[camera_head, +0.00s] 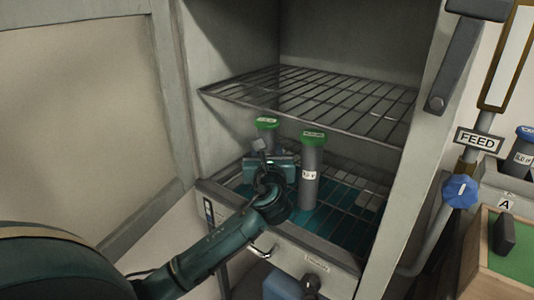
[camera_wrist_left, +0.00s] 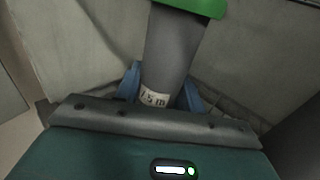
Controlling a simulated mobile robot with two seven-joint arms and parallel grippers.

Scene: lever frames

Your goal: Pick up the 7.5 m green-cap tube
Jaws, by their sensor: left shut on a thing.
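A grey tube with a green cap (camera_head: 267,123) stands behind my left gripper (camera_head: 268,172) inside the open cabinet. Its lower part is hidden by the gripper. In the left wrist view my left gripper (camera_wrist_left: 160,92) has its blue fingers shut on this grey tube (camera_wrist_left: 172,48). Its white label ends in "5 m"; the first figure is hard to read. The tube leans a little in that view. A second green-cap tube (camera_head: 311,170) stands upright just right of the gripper, with a white label too small to read surely. My right gripper is not in view.
A wire shelf (camera_head: 320,100) spans the cabinet above the tubes. The cabinet's left wall (camera_head: 215,135) is close to the held tube. At the right are a FEED sign (camera_head: 478,140), a blue knob (camera_head: 461,191), a blue-cap tube (camera_head: 523,155) and a green-topped wooden box (camera_head: 480,262).

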